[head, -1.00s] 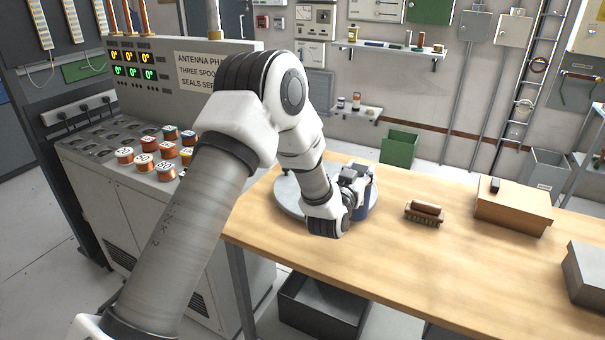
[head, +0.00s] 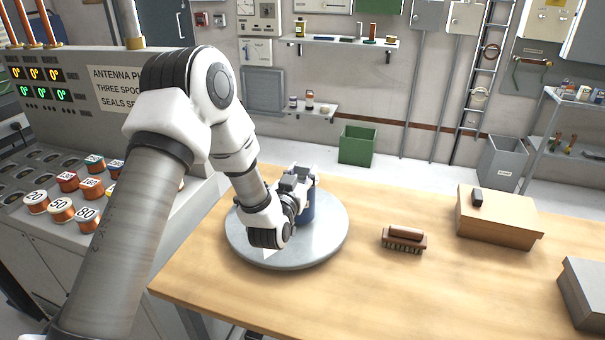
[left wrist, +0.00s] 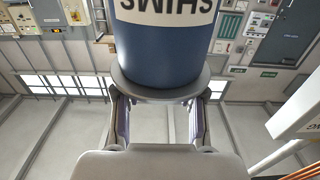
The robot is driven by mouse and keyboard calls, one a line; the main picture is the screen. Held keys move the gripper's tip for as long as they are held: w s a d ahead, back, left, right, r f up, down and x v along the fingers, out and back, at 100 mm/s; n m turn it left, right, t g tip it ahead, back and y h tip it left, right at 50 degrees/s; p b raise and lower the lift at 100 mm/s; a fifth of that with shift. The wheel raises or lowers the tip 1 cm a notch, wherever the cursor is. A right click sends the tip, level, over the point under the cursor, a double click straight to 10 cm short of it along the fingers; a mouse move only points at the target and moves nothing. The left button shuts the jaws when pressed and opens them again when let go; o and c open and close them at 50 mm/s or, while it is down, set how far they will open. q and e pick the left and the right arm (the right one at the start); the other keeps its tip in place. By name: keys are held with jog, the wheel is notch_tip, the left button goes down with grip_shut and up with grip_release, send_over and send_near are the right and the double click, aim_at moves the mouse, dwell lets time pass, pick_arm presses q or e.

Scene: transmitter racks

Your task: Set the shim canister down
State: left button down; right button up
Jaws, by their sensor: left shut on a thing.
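The shim canister is a blue cylinder (head: 308,207) with a grey end and a white "SHIMS" label, which appears upside down in the left wrist view (left wrist: 165,50). My left gripper (head: 297,184) is shut on it at its grey end; its fingers (left wrist: 160,108) also show in the left wrist view. The canister appears over the round grey turntable (head: 325,240) on the wooden bench. My wrist hides part of it, and I cannot tell whether its base touches the turntable. My right gripper is out of view.
A brown brush (head: 404,239) lies right of the turntable on the bench (head: 350,295). A cardboard box (head: 498,222) with a small dark item and a grey box (head: 588,290) stand farther right. A console with numbered spools (head: 62,209) is at left. Bench front is clear.

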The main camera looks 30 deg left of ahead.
pick_arm(q)
jog(key=shift+s+d+f, duration=0.1)
jog(key=shift+f, duration=0.7)
jog(key=shift+w+f, duration=0.1)
jog(key=shift+w, duration=0.3)
jog(key=c, duration=0.7)
grip_release()
jog(key=shift+s, duration=0.15)
jog(key=shift+s+r, duration=0.2)
jog(key=shift+s, duration=0.05)
jog(key=shift+w, duration=0.1)
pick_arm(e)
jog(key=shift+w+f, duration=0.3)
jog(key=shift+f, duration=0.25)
pick_arm(q)
jog(key=shift+f, duration=0.15)
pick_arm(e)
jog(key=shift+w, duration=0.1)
pick_arm(q)
jog(key=shift+s, duration=0.3)
jog(key=b+v, duration=0.2)
jog(key=v, duration=0.9)
jog(key=shift+s+d+b, duration=0.15)
jog(key=shift+b, duration=0.15)
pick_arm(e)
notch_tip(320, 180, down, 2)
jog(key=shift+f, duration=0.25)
